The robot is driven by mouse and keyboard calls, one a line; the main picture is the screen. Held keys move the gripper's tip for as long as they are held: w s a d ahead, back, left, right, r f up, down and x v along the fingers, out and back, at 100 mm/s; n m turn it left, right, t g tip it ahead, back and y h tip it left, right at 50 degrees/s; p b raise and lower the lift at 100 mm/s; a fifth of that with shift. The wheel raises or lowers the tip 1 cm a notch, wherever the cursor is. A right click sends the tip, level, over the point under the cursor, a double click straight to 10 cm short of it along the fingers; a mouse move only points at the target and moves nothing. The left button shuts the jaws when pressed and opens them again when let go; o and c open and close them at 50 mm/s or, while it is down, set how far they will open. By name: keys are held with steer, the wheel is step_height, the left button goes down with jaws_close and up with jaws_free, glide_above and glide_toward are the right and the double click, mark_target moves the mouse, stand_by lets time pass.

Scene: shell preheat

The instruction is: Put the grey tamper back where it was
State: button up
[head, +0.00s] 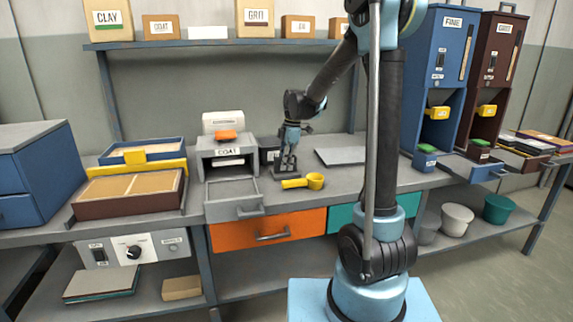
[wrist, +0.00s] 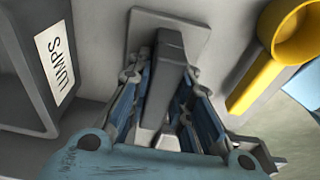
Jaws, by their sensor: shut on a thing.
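The grey tamper (wrist: 168,75) is in the middle of the wrist view, with its upright dark handle between my fingers and its flat pale plate (wrist: 190,24) beyond them. My gripper (head: 287,163) is shut on the handle, low over the bench.
The yellow scoop (head: 304,182) lies close on the right. On the left is the COAT unit (head: 226,147) with its grey drawer (head: 234,205) pulled out. A LUMPS label (wrist: 54,62) shows on a dark box at the wrist view's left. A flat grey sheet (head: 342,156) lies behind right.

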steer(key=shift+f, duration=0.1)
steer(key=o, duration=0.9)
steer(key=shift+o, duration=0.2)
steer(key=r, duration=0.4)
steer(key=d+r, duration=0.1)
steer(key=r, duration=0.7)
steer(key=shift+w+d, duration=0.25)
steer(key=shift+d, duration=0.15)
steer(key=s+d+f+m+t, duration=0.1)
steer(key=s+d+f+m, duration=0.1)
steer(key=s+d+m, duration=0.5)
steer(key=s+d+f+m, duration=0.1)
steer(key=s+d+m, duration=0.3)
steer(key=s, duration=0.6)
steer(key=s+d+f+m, duration=0.4)
steer(key=s+f+m, duration=0.1)
steer(key=s+f, duration=0.1)
steer(key=s+d+f+m+t+h, duration=0.1)
steer(key=s+d+f+m, duration=0.3)
steer(key=s+f, duration=0.3)
steer(key=shift+s+d+f+m+t+h, duration=0.3)
steer(key=shift+s+m, duration=0.2)
steer(key=shift+s, duration=0.65)
